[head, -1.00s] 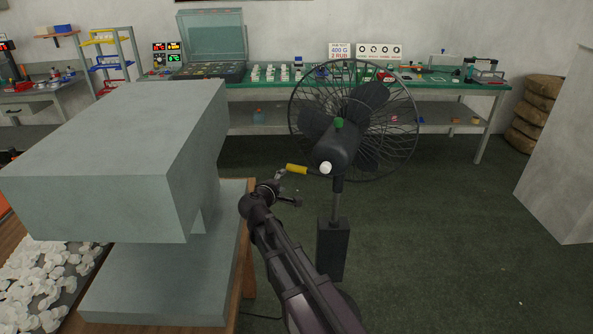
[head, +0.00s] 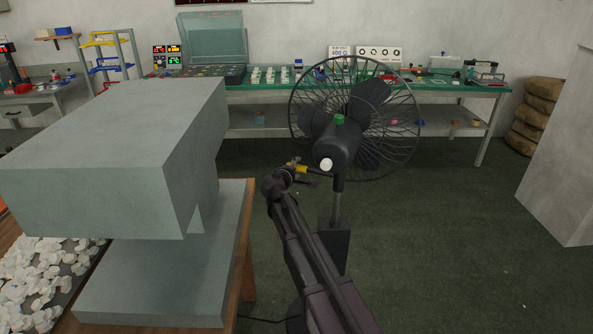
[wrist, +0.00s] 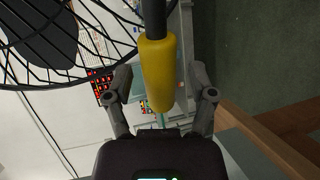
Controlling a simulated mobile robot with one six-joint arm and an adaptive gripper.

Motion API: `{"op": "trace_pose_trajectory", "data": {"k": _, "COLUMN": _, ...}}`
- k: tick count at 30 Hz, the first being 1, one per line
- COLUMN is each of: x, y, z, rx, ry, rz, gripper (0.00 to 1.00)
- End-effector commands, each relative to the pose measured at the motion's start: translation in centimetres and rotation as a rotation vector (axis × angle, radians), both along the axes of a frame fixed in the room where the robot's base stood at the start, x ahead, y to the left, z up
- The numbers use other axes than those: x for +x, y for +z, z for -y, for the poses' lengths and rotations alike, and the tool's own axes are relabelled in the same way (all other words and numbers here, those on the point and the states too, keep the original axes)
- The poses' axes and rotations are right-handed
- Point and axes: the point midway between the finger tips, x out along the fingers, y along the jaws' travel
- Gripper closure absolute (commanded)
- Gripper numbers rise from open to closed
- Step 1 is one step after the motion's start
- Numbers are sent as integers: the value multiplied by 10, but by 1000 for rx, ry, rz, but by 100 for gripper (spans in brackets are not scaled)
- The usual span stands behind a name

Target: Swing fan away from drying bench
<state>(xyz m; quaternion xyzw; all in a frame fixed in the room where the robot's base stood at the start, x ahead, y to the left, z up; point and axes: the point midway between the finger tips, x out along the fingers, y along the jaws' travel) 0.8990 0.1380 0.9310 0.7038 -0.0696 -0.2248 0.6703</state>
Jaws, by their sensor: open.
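The black fan (head: 355,118) stands on a post with a dark base in the middle of the head view, with a green knob (head: 339,120) on top of its motor and a white knob at its rear. A yellow handle (wrist: 158,72) sticks out from the fan on a dark rod; it also shows in the head view (head: 297,167). My gripper (wrist: 160,82) is open, with one finger on each side of the handle. I cannot tell whether the fingers touch it.
A large grey machine (head: 110,150) on a wooden table stands close at left, near my arm. White crumpled pieces (head: 40,275) lie beside it. A pale block (head: 560,150) stands at right, with stacked brown sacks (head: 535,115) behind. The floor right of the fan is clear.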

Motion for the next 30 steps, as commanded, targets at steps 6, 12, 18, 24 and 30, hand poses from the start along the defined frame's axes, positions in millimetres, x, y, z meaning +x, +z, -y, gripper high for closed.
{"op": "trace_pose_trajectory", "data": {"k": 6, "x": 3, "y": -1, "z": 1, "rx": 0, "ry": 0, "rz": 0, "gripper": 28}}
{"op": "trace_pose_trajectory", "data": {"k": 12, "x": 3, "y": -1, "z": 2, "rx": 0, "ry": 0, "rz": 0, "gripper": 37}}
{"op": "trace_pose_trajectory", "data": {"k": 18, "x": 3, "y": -1, "z": 2, "rx": 0, "ry": 0, "rz": 0, "gripper": 96}}
{"op": "trace_pose_trajectory", "data": {"k": 24, "x": 3, "y": -1, "z": 2, "rx": 0, "ry": -1, "rz": 0, "gripper": 100}}
{"op": "trace_pose_trajectory", "data": {"k": 30, "x": 5, "y": -1, "z": 7, "rx": -1, "ry": -16, "rz": 0, "gripper": 100}}
